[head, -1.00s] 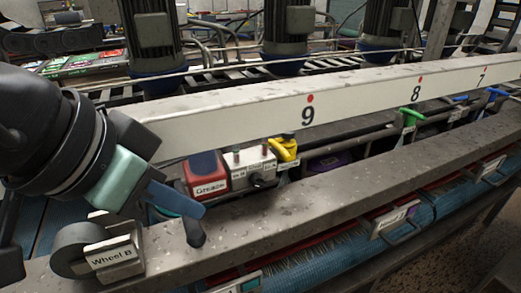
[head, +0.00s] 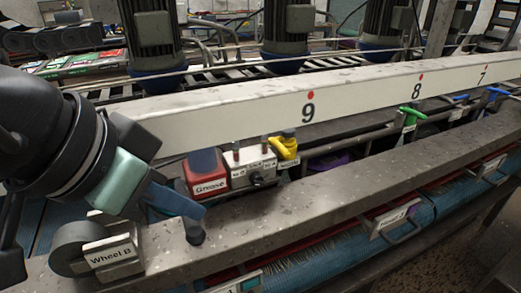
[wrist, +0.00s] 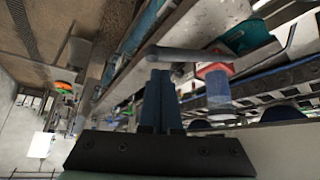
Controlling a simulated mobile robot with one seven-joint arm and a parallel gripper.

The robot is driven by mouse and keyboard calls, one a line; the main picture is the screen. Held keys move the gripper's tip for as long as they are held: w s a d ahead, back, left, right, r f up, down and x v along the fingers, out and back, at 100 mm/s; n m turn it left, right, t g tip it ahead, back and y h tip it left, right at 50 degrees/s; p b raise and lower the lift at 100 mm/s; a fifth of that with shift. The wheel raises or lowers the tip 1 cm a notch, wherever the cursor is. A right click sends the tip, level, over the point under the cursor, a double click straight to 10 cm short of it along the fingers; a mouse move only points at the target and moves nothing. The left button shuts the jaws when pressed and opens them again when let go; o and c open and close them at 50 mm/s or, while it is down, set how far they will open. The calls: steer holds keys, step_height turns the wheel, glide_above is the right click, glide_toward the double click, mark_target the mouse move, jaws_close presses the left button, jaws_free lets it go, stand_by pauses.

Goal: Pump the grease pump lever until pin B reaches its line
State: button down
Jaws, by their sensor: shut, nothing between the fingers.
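The grease pump has a red reservoir (head: 207,174) labelled "Grease" and a white block (head: 240,176) beside it. Two small pins (head: 264,145) stand on top of the block; their letters and lines are too small to read. A dark knob (head: 195,237), which looks like the end of the pump lever, is just under my gripper tips. My gripper (head: 200,212), with blue fingers, is shut and empty, over the front rail left of the pump. In the wrist view a grey lever rod (wrist: 190,54) runs from near my shut fingertips (wrist: 158,75) to the red pump (wrist: 215,76).
A grey roller block (head: 105,252) marked "Wheel B" sits on the rail close below my gripper. A yellow handle (head: 286,148) is right of the pump. A white beam (head: 230,125) numbered 9, 8 and 7 runs behind. The grey front rail (head: 330,190) is clear to the right.

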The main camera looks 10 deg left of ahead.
steer(key=shift+f+b, duration=2.6)
steer(key=shift+f, duration=1.1)
step_height(320, 180, up, 10)
steer(key=p, duration=1)
steer(key=shift+r, duration=0.25)
steer(key=shift+f, duration=0.1)
steer(key=shift+s, duration=0.1)
